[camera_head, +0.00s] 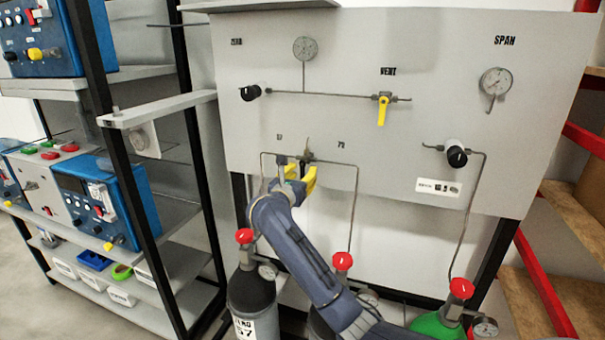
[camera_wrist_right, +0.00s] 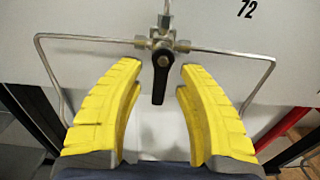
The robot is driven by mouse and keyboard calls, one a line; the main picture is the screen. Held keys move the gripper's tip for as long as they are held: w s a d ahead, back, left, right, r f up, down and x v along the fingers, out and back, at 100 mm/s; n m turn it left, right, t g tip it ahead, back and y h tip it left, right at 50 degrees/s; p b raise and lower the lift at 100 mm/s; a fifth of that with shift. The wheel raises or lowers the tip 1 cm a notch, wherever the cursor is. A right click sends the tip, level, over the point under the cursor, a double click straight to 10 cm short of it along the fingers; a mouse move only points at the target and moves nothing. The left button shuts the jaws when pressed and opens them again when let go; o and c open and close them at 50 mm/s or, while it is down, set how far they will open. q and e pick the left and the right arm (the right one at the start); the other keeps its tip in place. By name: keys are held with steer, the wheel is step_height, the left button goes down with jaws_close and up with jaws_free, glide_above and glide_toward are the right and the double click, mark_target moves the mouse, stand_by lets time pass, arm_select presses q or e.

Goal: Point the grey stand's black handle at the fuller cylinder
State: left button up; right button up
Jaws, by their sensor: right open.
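The black handle (camera_wrist_right: 159,80) belongs to a metal three-way valve on the grey panel (camera_head: 240,45). In the right wrist view it points straight down. My right gripper (camera_wrist_right: 160,70) is open, with one yellow finger on each side of the handle and gaps to both. In the head view this gripper (camera_head: 297,182) is at the valve, partly hiding it. Thin pipes run from the valve left and right, then down towards a grey cylinder (camera_head: 252,295) labelled 57 and a second cylinder with a red cap (camera_head: 342,261), mostly hidden by my arm. Their gauges are too small to read. My left gripper is out of view.
The panel also carries a yellow vent handle (camera_head: 383,110), two black knobs (camera_head: 250,92) (camera_head: 457,157) and two round gauges (camera_head: 305,48) (camera_head: 495,81). A green cylinder (camera_head: 436,326) stands at lower right. A shelf rack with blue devices (camera_head: 105,203) stands at left.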

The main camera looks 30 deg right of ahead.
mark_target(315, 161)
steer(key=shift+d, duration=0.1)
steer(key=shift+c, duration=0.4)
jaws_close()
steer(key=shift+n, duration=0.3)
steer(key=r+n, duration=0.1)
steer(key=n, duration=0.4)
steer(key=s+d+r+n, duration=0.1)
steer(key=n, duration=0.5)
steer(key=s+r+n, duration=0.1)
steer(key=n, duration=0.5)
steer(key=shift+d, duration=0.4)
steer(key=shift+n, duration=0.3)
